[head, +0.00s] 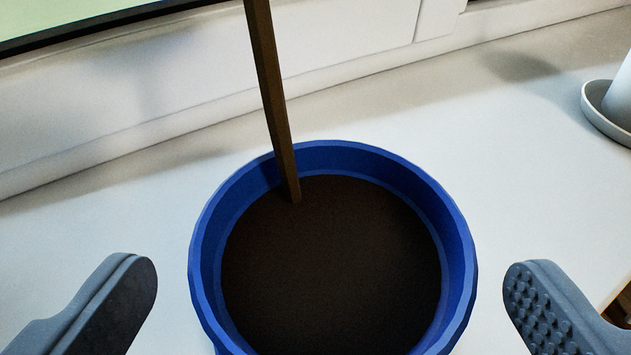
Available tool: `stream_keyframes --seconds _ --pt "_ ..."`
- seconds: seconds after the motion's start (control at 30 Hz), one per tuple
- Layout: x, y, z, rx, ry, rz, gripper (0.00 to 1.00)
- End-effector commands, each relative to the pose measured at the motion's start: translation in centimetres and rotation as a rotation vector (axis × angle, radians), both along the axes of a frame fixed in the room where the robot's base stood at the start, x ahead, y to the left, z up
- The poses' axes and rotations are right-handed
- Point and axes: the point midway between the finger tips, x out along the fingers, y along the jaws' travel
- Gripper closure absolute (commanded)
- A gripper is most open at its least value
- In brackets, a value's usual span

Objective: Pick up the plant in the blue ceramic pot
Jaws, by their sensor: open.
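The blue ceramic pot (457,240) stands on the white surface in the lower middle of the head view, filled with dark soil (335,265). A thin brown plant stem (270,90) rises from the back left of the soil and leaves the top of the picture; any leaves are out of view. The pot's lower side is hidden. My gripper (330,285) is open, with one dark finger to the left of the pot and one to the right. A gap shows between each finger and the pot's rim, and nothing is held.
A white saucer (590,112) with a pale pot on it (620,95) stands at the right edge. A window frame (350,35) runs behind the white sill (520,150). A brown object (620,303) shows partly at the lower right. The sill around the blue pot is clear.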

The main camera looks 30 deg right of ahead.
Motion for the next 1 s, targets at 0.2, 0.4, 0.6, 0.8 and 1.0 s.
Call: stream_keyframes --seconds 0.2,0.4,0.6,0.8,1.0 --pt "2.3 -1.3 -1.0 0.0 -0.003 -0.003 0.0" --pt "3.4 -1.9 -1.6 -0.002 0.0 -0.001 0.0" --pt "3.4 -1.8 -1.5 -0.001 0.0 0.0 0.03" --pt "3.4 -1.8 -1.5 -0.001 -0.001 0.001 0.58" --pt "3.4 -1.8 -1.4 -0.001 -0.002 0.001 0.73"
